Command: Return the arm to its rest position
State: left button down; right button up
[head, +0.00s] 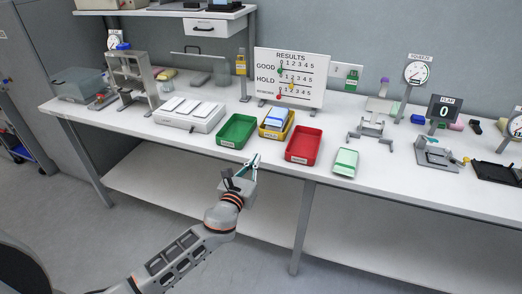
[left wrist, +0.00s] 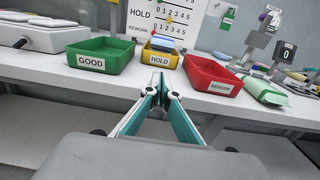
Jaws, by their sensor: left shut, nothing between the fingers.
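My left gripper (head: 254,160) is shut and empty, with its fingertips together. It is held in front of the bench's front edge, before the green and yellow trays. In the left wrist view its teal-and-white fingers (left wrist: 159,88) meet at the tips and point toward the yellow tray (left wrist: 160,58). My left arm reaches in from the lower left of the head view. My right gripper is in neither view.
On the white bench (head: 340,187) stand a green tray (head: 237,131), a yellow tray (head: 276,124) holding a blue-and-white item, and a red tray (head: 303,145). A green-and-white pack (head: 345,162) lies right of the red tray. A results board (head: 290,77) stands behind. Floor in front is clear.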

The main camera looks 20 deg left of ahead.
pick_arm(q)
jog(key=s+f+n+g, duration=0.2)
jog(key=s+f+n, duration=0.5)
jog(key=s+n, duration=0.3)
jog(key=s+d+f+n+g+h, duration=0.1)
jog(key=s+f+n+g, duration=0.1)
jog(key=s+f+n, duration=0.5)
jog(key=s+d+f+n+g+h, duration=0.1)
jog(key=s+f+n+g, duration=0.2)
jog(key=s+f+n, duration=0.4)
jog(key=s+n, duration=0.8)
jog(key=shift+s+f, duration=0.15)
jog(key=shift+s, duration=0.15)
